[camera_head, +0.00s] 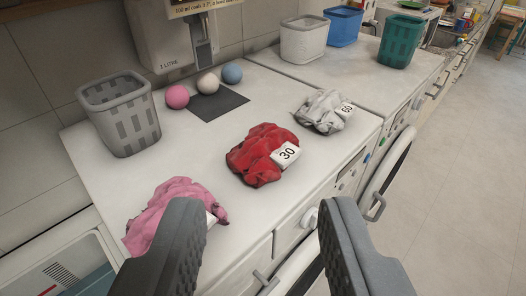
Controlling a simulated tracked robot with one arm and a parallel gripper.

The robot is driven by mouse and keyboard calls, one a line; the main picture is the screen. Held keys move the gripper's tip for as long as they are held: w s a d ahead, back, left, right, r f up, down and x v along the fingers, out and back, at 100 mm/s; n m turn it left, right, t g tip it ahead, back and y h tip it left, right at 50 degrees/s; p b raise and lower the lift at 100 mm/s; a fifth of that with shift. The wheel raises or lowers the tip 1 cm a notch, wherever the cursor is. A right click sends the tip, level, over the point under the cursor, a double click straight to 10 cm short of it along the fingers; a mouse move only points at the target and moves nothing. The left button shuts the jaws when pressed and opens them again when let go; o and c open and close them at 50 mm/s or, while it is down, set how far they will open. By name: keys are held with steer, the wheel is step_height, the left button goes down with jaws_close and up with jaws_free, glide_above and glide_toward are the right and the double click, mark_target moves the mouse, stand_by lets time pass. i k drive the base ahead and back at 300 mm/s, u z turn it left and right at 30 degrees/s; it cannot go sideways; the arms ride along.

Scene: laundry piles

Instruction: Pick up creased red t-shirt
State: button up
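The creased red t-shirt (260,150) lies crumpled on the white worktop, near its front edge, in the middle of the view. A white tag marked 30 (286,154) sits against its right side. My gripper (258,222) is open and empty, with its two dark grey fingers wide apart at the bottom of the view. The red t-shirt lies beyond the fingertips, between them in the picture and not touched. The left finger covers part of a pink crumpled garment (165,203) and most of its tag.
A grey crumpled garment (322,108) with a tag marked 60 lies right of the red one. A grey basket (119,112) stands at left, near pink, cream and blue balls and a dark mat (218,104). White, blue and green baskets (400,42) stand at the back. Open floor is at right.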

mark_target(268, 150)
steer(key=u, duration=2.6)
steer(key=k, duration=1.3)
steer(key=z, duration=1.4)
steer(key=i, duration=1)
steer(key=u, duration=0.05)
